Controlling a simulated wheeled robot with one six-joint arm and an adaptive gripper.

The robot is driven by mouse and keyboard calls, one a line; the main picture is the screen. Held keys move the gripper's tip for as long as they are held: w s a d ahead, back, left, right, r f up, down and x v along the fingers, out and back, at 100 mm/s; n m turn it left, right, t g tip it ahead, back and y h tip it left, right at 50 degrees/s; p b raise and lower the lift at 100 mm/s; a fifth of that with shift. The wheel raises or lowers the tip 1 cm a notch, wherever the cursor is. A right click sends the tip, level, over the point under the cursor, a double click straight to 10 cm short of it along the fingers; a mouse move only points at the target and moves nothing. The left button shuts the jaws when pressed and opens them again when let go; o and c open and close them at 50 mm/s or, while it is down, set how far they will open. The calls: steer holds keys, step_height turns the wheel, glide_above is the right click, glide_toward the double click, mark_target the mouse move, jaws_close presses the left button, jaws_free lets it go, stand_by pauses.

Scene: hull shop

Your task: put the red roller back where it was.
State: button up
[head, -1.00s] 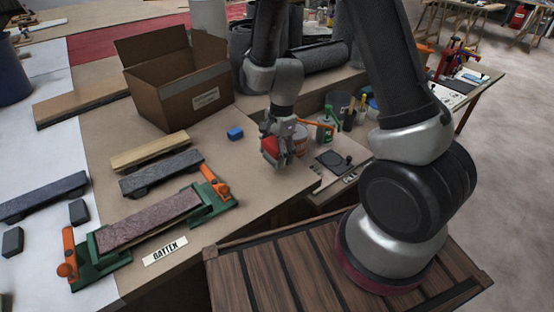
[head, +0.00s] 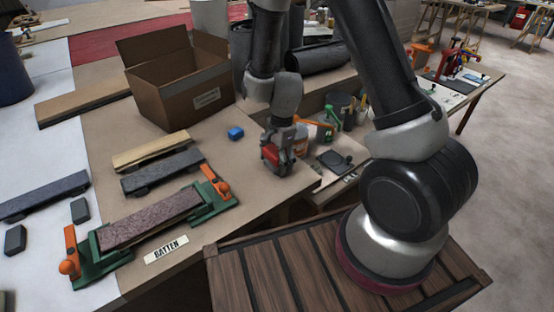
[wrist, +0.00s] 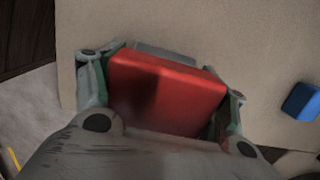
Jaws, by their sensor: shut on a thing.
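My gripper (head: 277,164) is shut on the red roller (wrist: 165,92), low at the right part of the brown bench. The roller looks like a plain red box between the fingers, and its far end and underside are hidden. In the head view it shows as a small red patch (head: 270,155), partly covered by the fingers. I cannot tell whether it touches the bench top or hangs just above it.
A blue block (head: 236,133) lies left of my gripper. An open cardboard box (head: 180,95) stands behind. Tins and brushes (head: 345,112) and a dark tray (head: 335,160) are to the right. A green fixture (head: 210,205) with a BATTEN label (head: 167,249) is at front left.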

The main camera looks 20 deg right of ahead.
steer(key=o, duration=1.8)
steer(key=shift+s+f, duration=0.15)
steer(key=shift+f, duration=0.25)
steer(key=shift+o, duration=1)
steer(key=shift+r, duration=0.15)
steer(key=shift+r, duration=0.35)
steer(key=r, duration=0.4)
steer(key=d+r, duration=0.1)
steer(key=r, duration=0.7)
steer(key=shift+w+d+r, duration=0.25)
steer(key=shift+w+r, duration=0.05)
steer(key=shift+w, duration=0.05)
steer(key=s+d+r+n+t, duration=0.1)
steer(key=s+d+r+n, duration=0.3)
steer(key=r, duration=0.4)
steer(key=s+d+r+n+t, duration=0.1)
steer(key=s+d+r+n, duration=0.3)
steer(key=r, duration=0.3)
steer(key=s+d+r+n+t, duration=0.1)
steer(key=s+d+r+n, duration=0.1)
steer(key=s, duration=0.3)
steer(key=s+d+r+n+t+h, duration=0.1)
steer(key=s+d+r+n, duration=0.2)
steer(key=s, duration=0.3)
steer(key=shift+s+d+r+n, duration=0.2)
steer(key=shift+d+r+n, duration=0.2)
steer(key=shift+n, duration=0.3)
